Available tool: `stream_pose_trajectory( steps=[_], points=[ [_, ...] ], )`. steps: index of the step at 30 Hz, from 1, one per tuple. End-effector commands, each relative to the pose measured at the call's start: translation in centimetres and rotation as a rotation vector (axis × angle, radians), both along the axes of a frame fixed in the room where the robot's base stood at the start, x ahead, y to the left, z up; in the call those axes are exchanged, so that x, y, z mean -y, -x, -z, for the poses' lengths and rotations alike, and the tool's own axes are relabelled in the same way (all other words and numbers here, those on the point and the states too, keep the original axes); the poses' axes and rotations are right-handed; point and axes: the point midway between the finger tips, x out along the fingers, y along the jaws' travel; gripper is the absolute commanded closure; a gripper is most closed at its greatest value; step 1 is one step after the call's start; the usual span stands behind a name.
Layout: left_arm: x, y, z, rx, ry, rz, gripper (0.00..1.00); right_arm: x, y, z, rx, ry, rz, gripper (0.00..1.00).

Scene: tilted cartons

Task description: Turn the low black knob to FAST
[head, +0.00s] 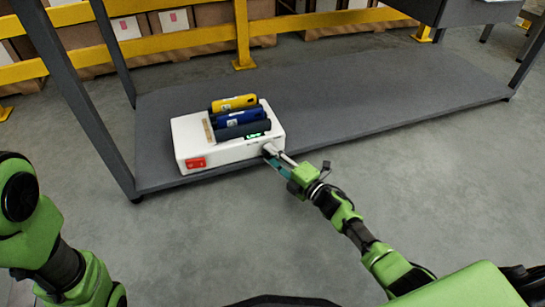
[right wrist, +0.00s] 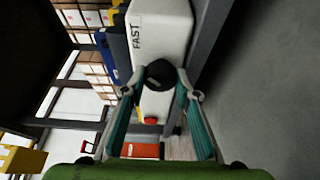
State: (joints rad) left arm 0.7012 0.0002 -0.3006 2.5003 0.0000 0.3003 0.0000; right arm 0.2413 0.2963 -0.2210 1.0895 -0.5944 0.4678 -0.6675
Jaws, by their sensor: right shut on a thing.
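A white box-shaped machine (head: 215,147) sits on the low grey shelf. It has a red switch (head: 196,162) on its front and a small lit green display (head: 254,135). The low black knob (right wrist: 160,74) shows in the right wrist view, on the machine's white face near the printed word FAST (right wrist: 137,33). My right gripper (head: 272,154) is at the machine's right front corner, shut on the knob. In the right wrist view its fingertips (right wrist: 160,82) lie on either side of the knob. The knob's pointer cannot be made out. My left gripper is out of view.
Yellow, blue and dark rolls (head: 236,103) lie on top of the machine. The grey shelf (head: 370,105) is bare to its right. A dark upright post (head: 90,120) stands at the shelf's left. A yellow rail (head: 180,40) and cartons are behind.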

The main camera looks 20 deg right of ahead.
Motion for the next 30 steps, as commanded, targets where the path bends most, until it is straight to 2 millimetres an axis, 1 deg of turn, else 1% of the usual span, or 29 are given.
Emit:
stream_pose_trajectory(
  steps=[9,10,12,23,26,30],
  points=[
    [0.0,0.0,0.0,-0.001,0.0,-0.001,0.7,-0.1,0.1,0.1,-0.003,-0.004,-0.001,0.93],
    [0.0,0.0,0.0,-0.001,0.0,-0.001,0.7,-0.1,0.1,0.1,-0.003,-0.004,-0.001,0.69],
    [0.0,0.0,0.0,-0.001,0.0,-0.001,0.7,0.0,0.1,0.1,-0.003,-0.004,-0.001,0.55],
    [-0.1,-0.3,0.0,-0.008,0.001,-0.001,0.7,0.1,0.2,0.1,-0.001,-0.002,0.0,0.55],
    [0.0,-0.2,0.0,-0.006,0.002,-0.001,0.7,0.4,0.8,0.1,-0.002,-0.001,0.0,0.55],
    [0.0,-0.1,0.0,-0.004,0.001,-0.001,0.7,1.2,2.7,0.2,-0.004,-0.001,-0.001,0.55]
  ],
)
